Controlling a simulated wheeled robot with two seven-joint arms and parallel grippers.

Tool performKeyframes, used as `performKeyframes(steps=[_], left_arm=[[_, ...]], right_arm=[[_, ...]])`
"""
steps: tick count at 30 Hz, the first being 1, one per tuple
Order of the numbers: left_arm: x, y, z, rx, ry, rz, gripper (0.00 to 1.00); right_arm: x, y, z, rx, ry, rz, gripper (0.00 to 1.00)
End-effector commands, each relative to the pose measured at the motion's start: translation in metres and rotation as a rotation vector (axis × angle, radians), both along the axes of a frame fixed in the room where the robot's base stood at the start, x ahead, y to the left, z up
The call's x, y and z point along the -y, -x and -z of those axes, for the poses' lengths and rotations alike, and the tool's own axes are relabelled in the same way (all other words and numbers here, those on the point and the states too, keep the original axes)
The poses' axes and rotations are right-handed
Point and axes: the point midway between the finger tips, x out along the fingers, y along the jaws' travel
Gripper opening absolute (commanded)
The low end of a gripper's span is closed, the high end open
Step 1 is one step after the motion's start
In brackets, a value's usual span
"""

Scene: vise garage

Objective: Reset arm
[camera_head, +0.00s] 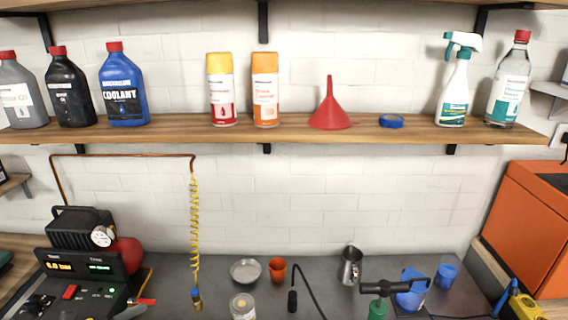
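Neither of my grippers shows in the head view, and no part of my arms can be made out. The task names no object. The view takes in a workbench (330,270) along the bottom edge and a wooden shelf (290,131) above it against a white brick wall.
The shelf holds a blue coolant bottle (123,88), spray cans (222,90), a red funnel (330,108) and a spray bottle (455,85). On the bench are a compressor (80,230), a metal pitcher (350,266), an orange cup (277,269) and a blue cup (446,275). An orange cabinet (525,225) stands right.

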Motion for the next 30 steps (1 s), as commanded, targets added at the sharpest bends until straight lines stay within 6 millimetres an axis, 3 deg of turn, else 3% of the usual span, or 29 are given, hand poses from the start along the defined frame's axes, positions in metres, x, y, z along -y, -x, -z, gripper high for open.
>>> performKeyframes(steps=[8,12,16,23,26,30], left_arm=[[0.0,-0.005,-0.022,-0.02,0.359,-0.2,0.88],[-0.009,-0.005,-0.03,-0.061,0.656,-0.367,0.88],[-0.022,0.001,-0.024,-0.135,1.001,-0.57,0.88],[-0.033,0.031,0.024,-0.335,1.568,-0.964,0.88],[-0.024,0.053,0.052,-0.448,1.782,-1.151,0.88],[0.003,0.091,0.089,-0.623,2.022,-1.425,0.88]], right_arm=[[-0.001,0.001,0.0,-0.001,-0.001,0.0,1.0],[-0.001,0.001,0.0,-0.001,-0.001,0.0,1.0],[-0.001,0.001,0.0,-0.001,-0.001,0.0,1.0],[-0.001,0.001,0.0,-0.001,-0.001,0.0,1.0],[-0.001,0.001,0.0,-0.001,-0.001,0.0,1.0],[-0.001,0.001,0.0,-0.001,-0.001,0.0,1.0]])
